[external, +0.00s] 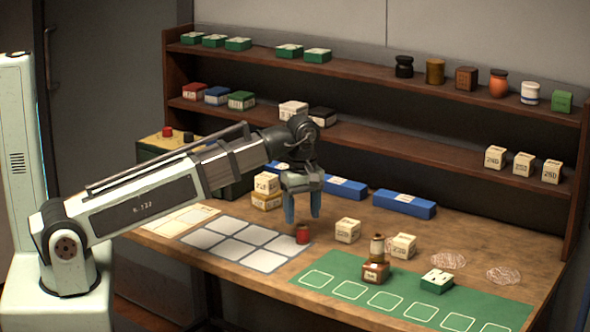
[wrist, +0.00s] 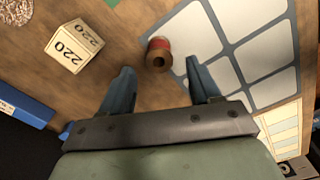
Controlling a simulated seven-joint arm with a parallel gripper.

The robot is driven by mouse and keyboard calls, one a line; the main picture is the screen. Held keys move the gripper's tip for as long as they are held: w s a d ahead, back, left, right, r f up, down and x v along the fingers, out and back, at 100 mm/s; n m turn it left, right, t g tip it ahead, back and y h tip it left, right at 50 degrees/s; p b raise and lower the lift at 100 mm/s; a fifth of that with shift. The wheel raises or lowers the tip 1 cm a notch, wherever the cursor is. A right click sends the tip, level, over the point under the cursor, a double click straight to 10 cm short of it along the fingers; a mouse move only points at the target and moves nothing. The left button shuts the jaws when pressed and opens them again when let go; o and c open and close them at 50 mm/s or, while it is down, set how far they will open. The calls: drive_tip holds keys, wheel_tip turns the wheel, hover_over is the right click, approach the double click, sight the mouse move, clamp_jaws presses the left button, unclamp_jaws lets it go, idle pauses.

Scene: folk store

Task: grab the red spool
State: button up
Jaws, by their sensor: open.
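The red spool (external: 303,234) stands upright on the wooden table at the right edge of the grey-and-white grid mat. In the wrist view the red spool (wrist: 158,54) shows ahead of the fingers, between their lines, with its brown top and centre hole visible. My gripper (external: 303,217) is above the table near the spool, pointing down. In the wrist view my gripper (wrist: 163,82) has its two blue fingers apart with nothing between them. The fingers do not touch the spool.
A cream block marked 220 (wrist: 75,46) stands beside the spool; it shows in the external view (external: 347,230). The grid mat (external: 215,255) lies left, a green mat (external: 330,270) lies front right. A blue box (external: 404,203) and shelves (external: 370,110) are behind.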

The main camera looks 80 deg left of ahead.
sight(303, 224)
drive_tip(key=shift+f, duration=2.15)
drive_tip(key=shift+w, duration=0.1)
drive_tip(key=shift+c, duration=0.2)
drive_tip(key=c, duration=1)
drive_tip(key=shift+o, duration=0.2)
drive_tip(key=shift+r, duration=0.2)
